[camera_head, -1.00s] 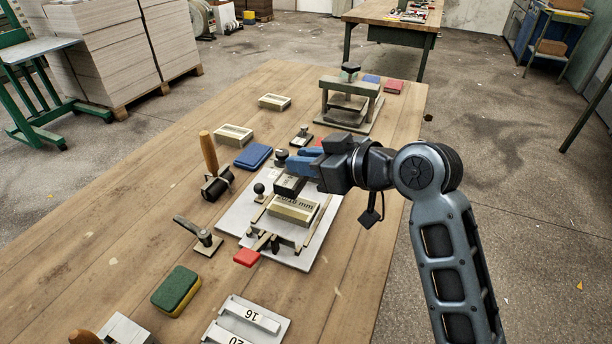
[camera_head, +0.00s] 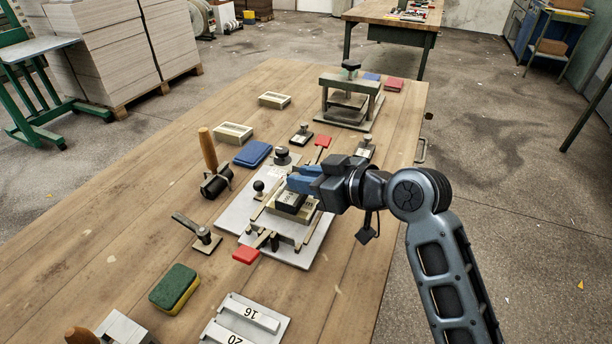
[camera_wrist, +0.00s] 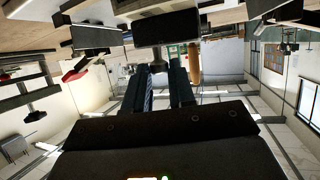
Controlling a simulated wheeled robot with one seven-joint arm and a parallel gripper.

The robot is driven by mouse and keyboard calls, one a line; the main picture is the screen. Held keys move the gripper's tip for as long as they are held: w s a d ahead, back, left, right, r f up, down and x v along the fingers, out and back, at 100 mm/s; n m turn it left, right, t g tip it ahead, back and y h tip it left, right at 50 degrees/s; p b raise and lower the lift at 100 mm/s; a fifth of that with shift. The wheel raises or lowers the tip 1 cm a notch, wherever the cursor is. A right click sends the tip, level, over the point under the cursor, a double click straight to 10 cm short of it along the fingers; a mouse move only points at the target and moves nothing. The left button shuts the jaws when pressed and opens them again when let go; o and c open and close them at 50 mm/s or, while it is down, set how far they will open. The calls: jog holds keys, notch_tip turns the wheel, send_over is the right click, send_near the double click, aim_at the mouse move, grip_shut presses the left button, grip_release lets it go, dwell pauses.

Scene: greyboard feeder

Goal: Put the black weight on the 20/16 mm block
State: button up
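My gripper (camera_head: 300,183), with blue fingers, is over the grey plate on the bench. It is shut on the black weight (camera_head: 291,203), which hangs below the fingertips. In the wrist view a dark block that looks like the weight (camera_wrist: 166,28) sits at the ends of the fingers (camera_wrist: 165,75).
The grey plate (camera_head: 234,215) carries a black knob (camera_head: 259,187) and a red-tipped lever (camera_head: 246,255). A roller (camera_head: 215,186), a blue pad (camera_head: 253,154) and a green sponge (camera_head: 174,289) lie to the left. A press (camera_head: 350,98) stands behind.

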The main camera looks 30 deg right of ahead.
jog(key=o, duration=0.4)
jog(key=shift+r, duration=0.15)
jog(key=shift+r+p, duration=0.3)
jog(key=shift+r, duration=0.05)
jog(key=v, duration=1.2)
jog(key=shift+f, duration=0.1)
